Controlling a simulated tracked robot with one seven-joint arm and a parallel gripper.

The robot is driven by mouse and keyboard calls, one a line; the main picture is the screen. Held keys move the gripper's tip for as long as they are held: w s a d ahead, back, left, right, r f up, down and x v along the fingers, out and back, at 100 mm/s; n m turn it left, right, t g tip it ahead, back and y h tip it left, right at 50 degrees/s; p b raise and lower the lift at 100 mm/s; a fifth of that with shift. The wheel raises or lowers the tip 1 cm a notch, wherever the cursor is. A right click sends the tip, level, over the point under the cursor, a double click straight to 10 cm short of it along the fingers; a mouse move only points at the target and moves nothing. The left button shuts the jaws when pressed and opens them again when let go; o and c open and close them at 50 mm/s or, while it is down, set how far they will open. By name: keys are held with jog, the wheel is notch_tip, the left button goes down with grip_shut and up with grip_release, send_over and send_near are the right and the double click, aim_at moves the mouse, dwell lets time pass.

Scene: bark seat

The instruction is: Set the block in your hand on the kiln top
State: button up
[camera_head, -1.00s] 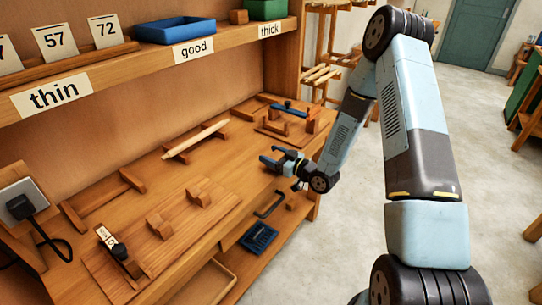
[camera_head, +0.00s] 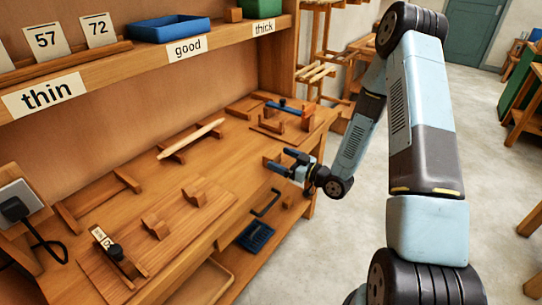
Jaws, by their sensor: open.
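My gripper (camera_head: 282,160) is open, its dark fingers apart over the right part of the wooden workbench (camera_head: 225,160). I see no block between the fingers. A small wooden block (camera_head: 233,15) sits on the upper shelf (camera_head: 135,65), between the blue tray and the green bin, far from my gripper. I cannot make out a kiln in this view.
The shelf carries labels, number cards (camera_head: 98,30), a blue tray (camera_head: 170,29) and a green bin (camera_head: 262,9). On the bench lie a pale rod (camera_head: 190,139) on supports, a board with wooden blocks (camera_head: 158,226) and a blue-handled fixture (camera_head: 284,107). Floor (camera_head: 400,250) shows at right.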

jog(key=v, duration=0.5)
jog(key=shift+s+d, duration=0.2)
jog(key=shift+d, duration=0.05)
